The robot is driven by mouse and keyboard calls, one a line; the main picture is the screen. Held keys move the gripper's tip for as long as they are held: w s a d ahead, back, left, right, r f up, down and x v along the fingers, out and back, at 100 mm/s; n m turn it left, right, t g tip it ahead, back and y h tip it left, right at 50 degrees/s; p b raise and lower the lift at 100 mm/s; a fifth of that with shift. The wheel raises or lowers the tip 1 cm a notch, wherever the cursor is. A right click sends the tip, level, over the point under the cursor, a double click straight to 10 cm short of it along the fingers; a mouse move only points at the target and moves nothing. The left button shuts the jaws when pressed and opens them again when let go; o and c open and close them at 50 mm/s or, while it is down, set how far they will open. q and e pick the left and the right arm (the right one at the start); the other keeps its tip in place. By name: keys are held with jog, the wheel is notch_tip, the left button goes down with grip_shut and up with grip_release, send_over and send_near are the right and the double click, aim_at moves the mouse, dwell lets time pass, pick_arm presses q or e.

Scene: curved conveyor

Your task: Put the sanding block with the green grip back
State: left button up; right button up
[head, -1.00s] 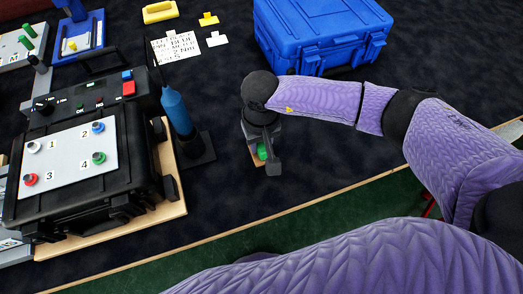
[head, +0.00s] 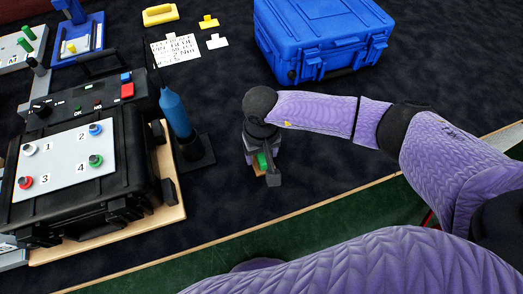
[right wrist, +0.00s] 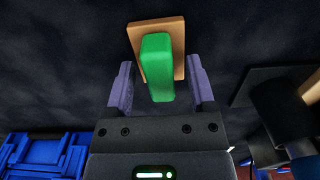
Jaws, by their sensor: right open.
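The sanding block has a tan base (right wrist: 137,38) and a green grip (right wrist: 157,68). In the right wrist view it lies between and ahead of my two fingers, slightly turned, with space on both sides of the grip. My right gripper (right wrist: 160,78) is open around the near part of the green grip and not closed on it. In the head view the green grip (head: 262,161) shows partly beneath my right gripper (head: 266,167), which hides much of the block. My left gripper is not in view.
A black case with a numbered knob panel (head: 62,163) stands at left on a wooden board. A blue tool (head: 175,112) stands upright in a black holder just left of my right gripper. A blue case (head: 320,40) is behind. Dark floor right of the gripper is clear.

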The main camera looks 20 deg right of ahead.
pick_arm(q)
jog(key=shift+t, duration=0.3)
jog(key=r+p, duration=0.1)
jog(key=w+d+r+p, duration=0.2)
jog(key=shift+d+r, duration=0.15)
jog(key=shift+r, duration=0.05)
pick_arm(e)
notch_tip(320, 180, up, 12)
